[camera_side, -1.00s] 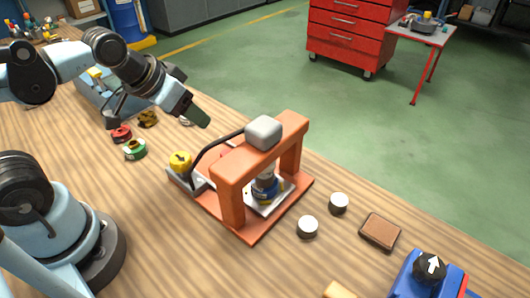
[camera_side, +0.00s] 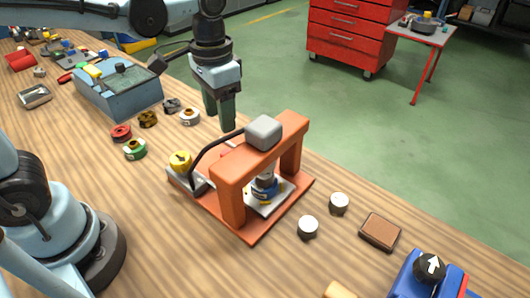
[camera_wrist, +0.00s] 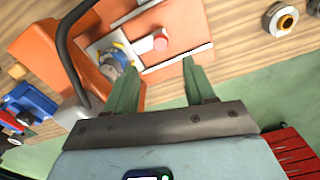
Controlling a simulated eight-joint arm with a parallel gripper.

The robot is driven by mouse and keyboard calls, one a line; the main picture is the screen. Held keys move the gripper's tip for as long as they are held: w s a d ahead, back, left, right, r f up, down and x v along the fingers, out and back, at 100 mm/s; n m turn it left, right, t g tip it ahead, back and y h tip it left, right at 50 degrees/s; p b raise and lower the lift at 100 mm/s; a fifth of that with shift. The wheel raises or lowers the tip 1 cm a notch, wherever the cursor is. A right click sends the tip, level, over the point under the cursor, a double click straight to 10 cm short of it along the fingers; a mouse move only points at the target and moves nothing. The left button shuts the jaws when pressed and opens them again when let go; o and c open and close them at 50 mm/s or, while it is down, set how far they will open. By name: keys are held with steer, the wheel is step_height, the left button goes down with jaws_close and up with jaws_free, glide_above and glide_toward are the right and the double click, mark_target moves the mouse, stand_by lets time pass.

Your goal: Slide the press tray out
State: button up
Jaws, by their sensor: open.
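The orange press (camera_side: 231,203) stands on the wooden bench in the side view, with a grey block on top of its arch. The pale press tray (camera_side: 277,202) lies under the arch with a blue and yellow part on it. In the wrist view the tray (camera_wrist: 97,46) is partly covered by the arch and cable. A white and red knob (camera_wrist: 157,42) sticks out towards my fingers, apparently on the tray. My gripper (camera_side: 219,122) points down above the far side of the press, apart from it. Its green fingers (camera_wrist: 158,72) are open and empty.
Two white-topped cylinders (camera_side: 308,227) and a brown block (camera_side: 380,231) lie right of the press. Small ring parts (camera_side: 148,119) lie to the left.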

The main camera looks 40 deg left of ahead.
step_height(320, 180, down, 10)
steer(key=shift+r, duration=0.1)
stand_by(0.4)
jaws_close()
stand_by(0.3)
